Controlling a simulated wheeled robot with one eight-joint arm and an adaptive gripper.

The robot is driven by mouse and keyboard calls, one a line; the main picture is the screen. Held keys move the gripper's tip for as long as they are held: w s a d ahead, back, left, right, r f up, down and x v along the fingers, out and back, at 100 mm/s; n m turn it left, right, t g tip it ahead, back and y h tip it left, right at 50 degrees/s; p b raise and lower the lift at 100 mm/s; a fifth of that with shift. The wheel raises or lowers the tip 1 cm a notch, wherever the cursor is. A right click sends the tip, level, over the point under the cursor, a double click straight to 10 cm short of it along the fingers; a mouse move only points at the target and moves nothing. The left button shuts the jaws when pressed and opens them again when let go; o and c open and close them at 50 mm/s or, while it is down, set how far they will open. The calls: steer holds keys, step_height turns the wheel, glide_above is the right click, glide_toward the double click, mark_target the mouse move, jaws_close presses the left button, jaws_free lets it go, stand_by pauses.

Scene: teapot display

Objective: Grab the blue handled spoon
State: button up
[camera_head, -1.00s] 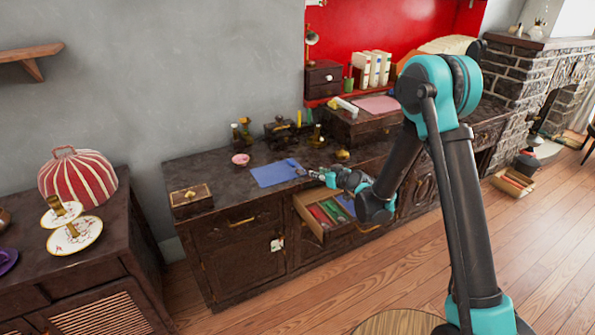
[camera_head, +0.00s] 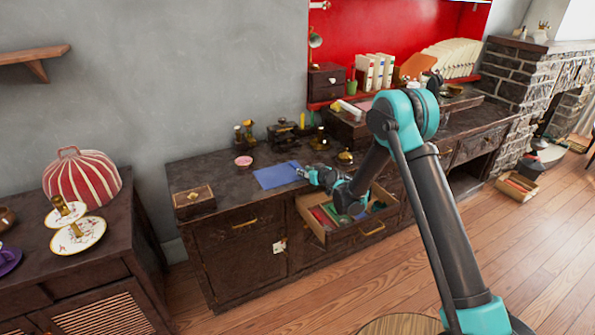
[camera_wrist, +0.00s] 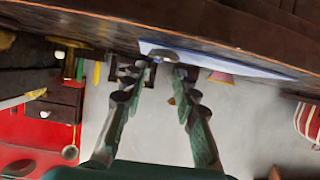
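A blue mat (camera_head: 272,177) lies on the dark wooden cabinet top. My gripper (camera_head: 303,172) reaches low over the cabinet top at the mat's right edge. In the wrist view, which looks upside down, my gripper (camera_wrist: 158,73) has its two fingers apart. The mat's pale edge (camera_wrist: 228,65) shows just past the fingertips. A small grey curved piece with a bit of blue (camera_wrist: 160,56) shows between the fingertips; it may be the spoon, but I cannot tell surely. In the head view the spoon is too small or hidden by my gripper to make out.
An open drawer (camera_head: 368,232) with colored items juts out below my arm. A small box (camera_head: 193,200), a pink bowl (camera_head: 243,161) and dark brass items (camera_head: 283,134) stand around the mat. The wall (camera_head: 200,80) rises behind the cabinet.

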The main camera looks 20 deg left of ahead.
steer(key=x, duration=0.5)
steer(key=shift+r, duration=0.1)
jaws_close()
